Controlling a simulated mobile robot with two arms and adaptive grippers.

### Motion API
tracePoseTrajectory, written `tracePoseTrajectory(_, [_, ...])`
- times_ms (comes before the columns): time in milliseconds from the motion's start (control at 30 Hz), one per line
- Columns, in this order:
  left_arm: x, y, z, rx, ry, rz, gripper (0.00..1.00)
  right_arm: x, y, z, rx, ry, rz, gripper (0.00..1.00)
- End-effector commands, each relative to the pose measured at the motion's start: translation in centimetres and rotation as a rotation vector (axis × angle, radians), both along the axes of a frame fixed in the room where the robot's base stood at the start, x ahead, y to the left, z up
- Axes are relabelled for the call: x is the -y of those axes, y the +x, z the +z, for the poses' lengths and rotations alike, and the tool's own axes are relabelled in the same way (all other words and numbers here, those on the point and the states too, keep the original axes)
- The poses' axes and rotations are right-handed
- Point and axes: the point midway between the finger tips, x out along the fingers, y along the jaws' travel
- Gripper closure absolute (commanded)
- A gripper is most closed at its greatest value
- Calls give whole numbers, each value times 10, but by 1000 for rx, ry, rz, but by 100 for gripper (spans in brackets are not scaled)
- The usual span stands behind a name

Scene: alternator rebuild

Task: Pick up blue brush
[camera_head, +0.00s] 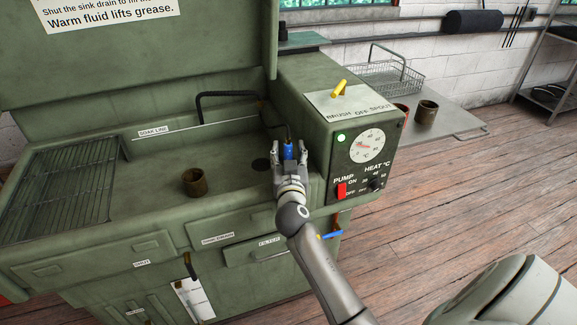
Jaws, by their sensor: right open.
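The blue brush (288,152) shows as a small blue piece by the right wall of the green sink, with a dark stem or hose above it. My right gripper (289,149) is open, with one finger on each side of the blue piece. I cannot tell whether the fingers touch it. The palm hides the brush's lower part. My left gripper is not in view.
A control box (360,115) with a yellow lever rises close to the right of my gripper. A wire basket (388,78) sits on the side shelf.

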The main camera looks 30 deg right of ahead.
Motion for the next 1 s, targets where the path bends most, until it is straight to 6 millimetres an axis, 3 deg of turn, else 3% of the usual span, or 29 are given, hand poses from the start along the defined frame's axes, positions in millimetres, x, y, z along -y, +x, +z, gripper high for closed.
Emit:
tracePoseTrajectory(67, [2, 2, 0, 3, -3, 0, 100, 0, 0, 0, 0, 0, 1, 52])
tracePoseTrajectory(433, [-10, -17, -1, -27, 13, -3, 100, 0, 0, 0, 1, 1, 1, 99])
tracePoseTrajectory(767, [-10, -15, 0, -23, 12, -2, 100, 0, 0, 3, 3, 1, 1, 100])
tracePoseTrajectory(1000, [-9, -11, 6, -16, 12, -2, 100, 0, 0, 28, 6, 1, 1, 100])
